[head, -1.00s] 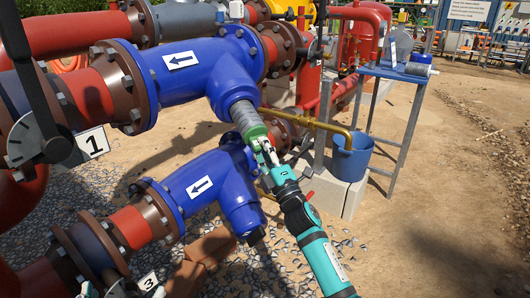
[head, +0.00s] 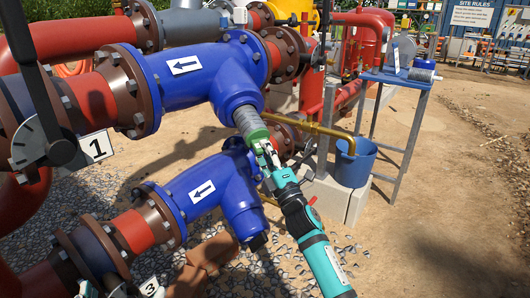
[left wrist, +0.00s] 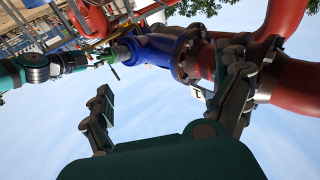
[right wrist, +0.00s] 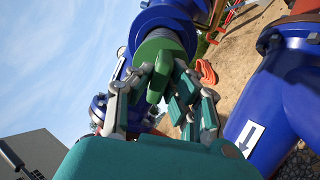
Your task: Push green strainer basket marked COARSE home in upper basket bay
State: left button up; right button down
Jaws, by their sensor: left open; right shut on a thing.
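The strainer basket shows as a grey mesh cylinder (head: 248,121) with a green end (head: 257,136). Its inner part is hidden inside the angled blue branch of the upper bay (head: 236,88); a short length of mesh shows outside. My right gripper (head: 267,156) is shut on the handle of the green end, which shows close up in the right wrist view (right wrist: 158,75). The basket looks in line with the branch. The COARSE marking is not readable. My left gripper (left wrist: 165,112) is open and empty, against sky in the left wrist view.
A lower blue strainer body (head: 215,190) lies below the basket. A yellow pipe (head: 320,129), a blue bucket (head: 355,162) and a metal stand (head: 398,78) are to the right. Bricks (head: 205,262) lie on gravel below. Open sandy ground lies at the right.

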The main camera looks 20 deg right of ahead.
aim_at(259, 139)
jog(key=shift+x, duration=0.9)
pick_arm(q)
jog(key=shift+s+d+r+t+h+b, duration=0.1)
jog(key=shift+s+r+t+h+b, duration=0.1)
jog(key=shift+r+t, duration=0.55)
jog(key=shift+s+d+r+t+h+b, duration=0.1)
jog(key=shift+r+t+h+b, duration=0.2)
jog(key=shift+r, duration=0.7)
pick_arm(e)
jog(key=shift+w+a+r, duration=0.1)
jog(key=shift+w+r, duration=0.15)
jog(key=shift+w, duration=0.3)
pick_arm(q)
jog(key=shift+s+r+t, duration=0.35)
jog(key=shift+r+t, duration=0.1)
jog(key=shift+r, duration=0.05)
jog(key=shift+r, duration=0.1)
pick_arm(e)
jog(key=shift+w, duration=0.1)
